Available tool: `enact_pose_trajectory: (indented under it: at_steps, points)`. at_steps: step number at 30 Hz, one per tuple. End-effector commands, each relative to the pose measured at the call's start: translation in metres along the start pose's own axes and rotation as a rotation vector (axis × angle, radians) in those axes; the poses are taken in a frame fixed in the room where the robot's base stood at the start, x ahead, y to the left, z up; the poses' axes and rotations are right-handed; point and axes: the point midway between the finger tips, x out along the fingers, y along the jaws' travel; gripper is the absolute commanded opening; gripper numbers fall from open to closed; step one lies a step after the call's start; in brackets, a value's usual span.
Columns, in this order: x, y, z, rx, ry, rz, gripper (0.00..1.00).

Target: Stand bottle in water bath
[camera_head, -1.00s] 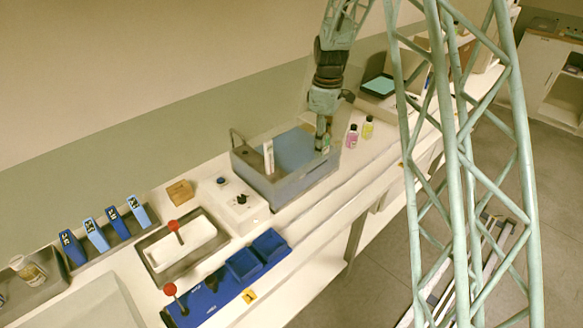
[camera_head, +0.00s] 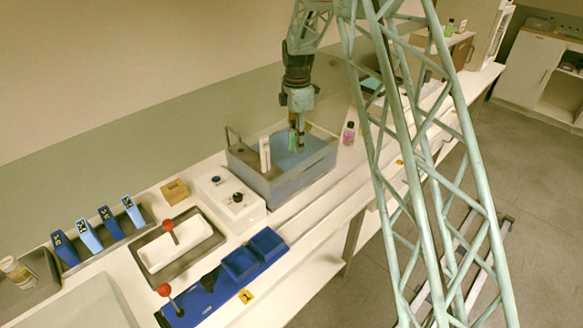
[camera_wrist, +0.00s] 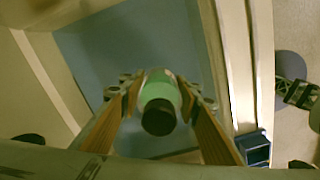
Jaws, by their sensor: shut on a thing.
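My gripper (camera_head: 297,144) is shut on a green bottle (camera_wrist: 162,87) with a black cap (camera_wrist: 158,118). The bottle stands roughly upright between the two fingers in the wrist view; in the head view only a green sliver of it (camera_head: 293,139) shows beside the fingers. The water bath (camera_head: 297,187) is a grey open tub with a blue-grey inside. My gripper and the bottle are over or inside its opening, near the middle. I cannot tell whether the bottle touches the bath's floor.
A pale upright piece (camera_head: 265,155) stands in the bath's left part, close to my gripper. A pink bottle (camera_head: 348,135) stands on the bench right of the bath. A white box with knobs (camera_head: 231,203) is on the left. My lattice column hides part of the bench.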

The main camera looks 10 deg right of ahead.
Motion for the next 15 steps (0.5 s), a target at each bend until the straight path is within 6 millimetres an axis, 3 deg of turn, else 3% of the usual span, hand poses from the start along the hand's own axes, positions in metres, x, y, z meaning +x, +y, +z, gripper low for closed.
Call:
enact_pose_trajectory:
  at_steps: [9, 15]
  points:
    - [0.000, 0.000, 0.000, 0.001, 0.000, 0.001, 0.17]
    - [0.017, -0.001, 0.000, 0.002, 0.000, -0.001, 0.17]
